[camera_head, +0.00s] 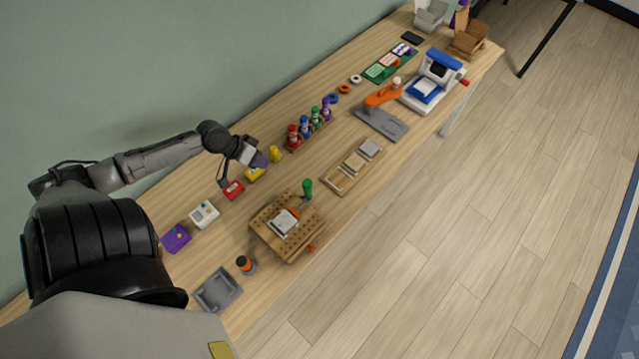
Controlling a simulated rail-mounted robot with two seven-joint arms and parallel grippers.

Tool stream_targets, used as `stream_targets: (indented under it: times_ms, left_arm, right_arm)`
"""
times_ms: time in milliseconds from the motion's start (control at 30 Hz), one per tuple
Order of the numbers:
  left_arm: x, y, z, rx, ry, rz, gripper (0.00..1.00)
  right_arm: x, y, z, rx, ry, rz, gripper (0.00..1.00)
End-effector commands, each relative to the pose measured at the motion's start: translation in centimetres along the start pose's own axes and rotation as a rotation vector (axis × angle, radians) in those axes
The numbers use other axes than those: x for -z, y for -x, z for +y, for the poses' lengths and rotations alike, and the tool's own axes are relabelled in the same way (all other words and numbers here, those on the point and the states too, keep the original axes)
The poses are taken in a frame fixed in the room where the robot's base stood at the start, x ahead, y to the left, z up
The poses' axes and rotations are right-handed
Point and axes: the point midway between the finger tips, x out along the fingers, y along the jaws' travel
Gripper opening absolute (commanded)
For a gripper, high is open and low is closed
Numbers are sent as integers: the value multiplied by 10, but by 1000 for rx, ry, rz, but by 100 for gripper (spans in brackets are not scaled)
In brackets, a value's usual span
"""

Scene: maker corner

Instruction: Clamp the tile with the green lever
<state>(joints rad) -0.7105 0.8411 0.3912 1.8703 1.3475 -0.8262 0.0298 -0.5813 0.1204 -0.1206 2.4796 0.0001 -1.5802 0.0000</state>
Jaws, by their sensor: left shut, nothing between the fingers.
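The wooden board with holes (270,238) lies on the bench at centre. A grey-white tile (283,222) lies on it. The green lever (307,187) stands up at the board's far side, with a metal and orange clamp part (295,212) between it and the tile. I cannot tell whether that part touches the tile. My left gripper (259,160) is shut and empty, above the back of the bench, up and left of the green lever and apart from it. My right gripper is not in view.
A wooden tray with several tiles (338,184) lies right of the lever. A rack of coloured bottles (291,149) stands behind. A grey tray (230,284) and an orange-topped bottle (245,264) stand near the board. Small boxes, including a red one (233,190), line the back.

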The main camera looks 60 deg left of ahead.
Motion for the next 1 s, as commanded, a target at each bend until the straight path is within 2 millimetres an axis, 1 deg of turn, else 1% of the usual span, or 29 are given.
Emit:
stream_targets:
  times_ms: [467,567,667,767,1000]
  left_arm:
    - [0,0,0,0,0,0,0]
    - [0,-3,0,0,0,0,0]
    - [1,-10,0,-1,1,2,0]
    - [1,-24,0,-1,1,2,0]
    - [1,-67,0,-2,2,3,0]
  right_arm:
    - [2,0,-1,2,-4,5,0]
    - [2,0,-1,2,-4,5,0]
    - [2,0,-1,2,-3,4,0]
    - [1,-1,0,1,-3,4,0]
    - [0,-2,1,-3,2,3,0]
